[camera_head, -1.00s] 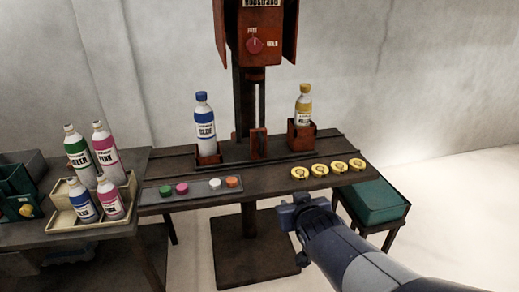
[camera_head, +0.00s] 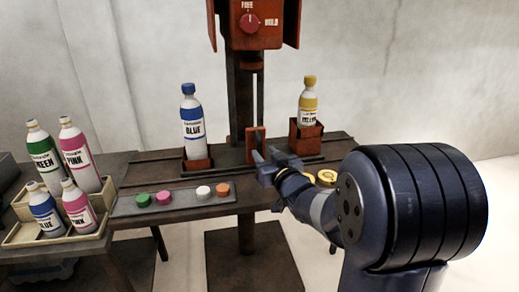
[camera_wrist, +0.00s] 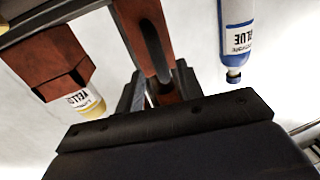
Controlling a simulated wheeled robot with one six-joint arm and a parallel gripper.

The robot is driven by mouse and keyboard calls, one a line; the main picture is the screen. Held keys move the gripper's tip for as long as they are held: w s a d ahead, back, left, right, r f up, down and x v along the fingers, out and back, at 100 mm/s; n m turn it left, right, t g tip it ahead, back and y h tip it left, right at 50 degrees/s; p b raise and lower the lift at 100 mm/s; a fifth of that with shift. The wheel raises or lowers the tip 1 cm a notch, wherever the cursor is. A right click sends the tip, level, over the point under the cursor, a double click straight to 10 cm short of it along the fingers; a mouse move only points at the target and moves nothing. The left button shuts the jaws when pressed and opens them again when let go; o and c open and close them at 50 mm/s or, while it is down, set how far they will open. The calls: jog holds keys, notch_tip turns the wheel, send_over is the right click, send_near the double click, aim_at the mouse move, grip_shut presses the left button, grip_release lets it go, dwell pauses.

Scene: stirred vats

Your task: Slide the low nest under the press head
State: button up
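The low nest (camera_head: 198,164) is a short red-brown holder at the left of the rail table, with a blue-capped BLUE bottle (camera_head: 191,120) upright in it. The taller nest (camera_head: 306,140) to the right holds a yellow bottle (camera_head: 309,100). A red slotted upright (camera_head: 254,140) stands between them. The red press head (camera_head: 250,25) is above, on a dark column. My gripper (camera_head: 265,156) is open at the slotted upright. In the wrist view, its fingers (camera_wrist: 160,88) lie on either side of the upright (camera_wrist: 146,35); contact cannot be told.
A grey tray (camera_head: 175,202) with green, pink, white and orange caps lies along the front edge. A cream rack (camera_head: 60,232) of bottles stands left. One yellow cap (camera_head: 326,177) shows beside my arm, which hides the table's right front.

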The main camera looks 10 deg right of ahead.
aim_at(261, 149)
jog(key=shift+w+a, duration=0.25)
jog(key=shift+w, duration=0.9)
jog(key=shift+w+a, duration=0.2)
jog(key=shift+w, duration=0.9)
grip_shut()
